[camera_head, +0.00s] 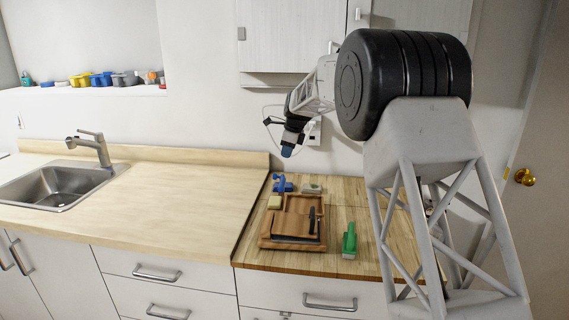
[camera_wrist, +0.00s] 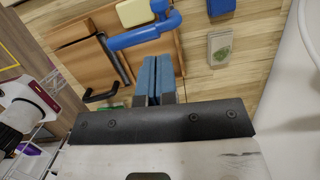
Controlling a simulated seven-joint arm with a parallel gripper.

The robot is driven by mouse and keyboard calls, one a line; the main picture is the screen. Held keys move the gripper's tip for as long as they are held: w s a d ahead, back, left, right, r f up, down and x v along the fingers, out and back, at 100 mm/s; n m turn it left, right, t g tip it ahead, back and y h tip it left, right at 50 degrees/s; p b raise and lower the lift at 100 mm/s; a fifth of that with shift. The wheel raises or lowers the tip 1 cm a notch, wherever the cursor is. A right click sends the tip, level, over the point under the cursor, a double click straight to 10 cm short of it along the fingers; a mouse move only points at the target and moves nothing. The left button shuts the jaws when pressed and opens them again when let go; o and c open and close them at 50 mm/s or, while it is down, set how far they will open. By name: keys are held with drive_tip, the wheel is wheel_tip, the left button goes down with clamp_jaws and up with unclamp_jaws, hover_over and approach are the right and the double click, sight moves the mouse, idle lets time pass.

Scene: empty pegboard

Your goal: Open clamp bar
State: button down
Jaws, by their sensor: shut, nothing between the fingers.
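A wooden device (camera_head: 291,207) lies on the wooden counter and also shows in the wrist view (camera_wrist: 72,30). A dark bar (camera_head: 313,221), which looks like the clamp bar, lies across its right part. In the wrist view the dark bar (camera_wrist: 115,62) runs to a black handle (camera_wrist: 100,96) at its lower end. I cannot tell how far the bar is raised. My gripper (camera_head: 287,152) hangs above the back of the counter, apart from the device. Its blue fingers (camera_wrist: 158,80) are together and empty, and in the wrist view they appear right of the bar.
The pale counter (camera_head: 180,200) at left is clear up to the sink (camera_head: 60,187).

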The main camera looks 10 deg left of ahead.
drive_tip(key=shift+a+v, duration=0.15)
drive_tip(key=shift+v, duration=1)
drive_tip(key=shift+a+v, duration=0.15)
drive_tip(key=shift+v, duration=1)
drive_tip(key=shift+s+r, duration=0.1)
drive_tip(key=s+d+r+n, duration=0.3)
drive_tip(key=s+d, duration=0.4)
drive_tip(key=s, duration=0.3)
drive_tip(key=s+d+r+n+t+h, duration=0.1)
drive_tip(key=s+d+r+n, duration=0.15)
drive_tip(key=s+d, duration=0.6)
drive_tip(key=s+d+r+n, duration=0.25)
drive_tip(key=s+d, duration=0.35)
drive_tip(key=s, duration=0.5)
drive_tip(key=s+d+f+n, duration=0.3)
drive_tip(key=s+f, duration=0.1)
drive_tip(key=s, duration=0.8)
drive_tip(key=s+d+f+n+h, duration=0.1)
drive_tip(key=s+d+f+n, duration=0.2)
drive_tip(key=s, duration=0.9)
drive_tip(key=s+d+f+n+h, duration=0.1)
drive_tip(key=s+d+f+n, duration=0.3)
drive_tip(key=s, duration=0.8)
drive_tip(key=shift+s+d+f+t, duration=0.35)
drive_tip(key=shift+d+f, duration=0.25)
drive_tip(key=shift+f, duration=0.35)
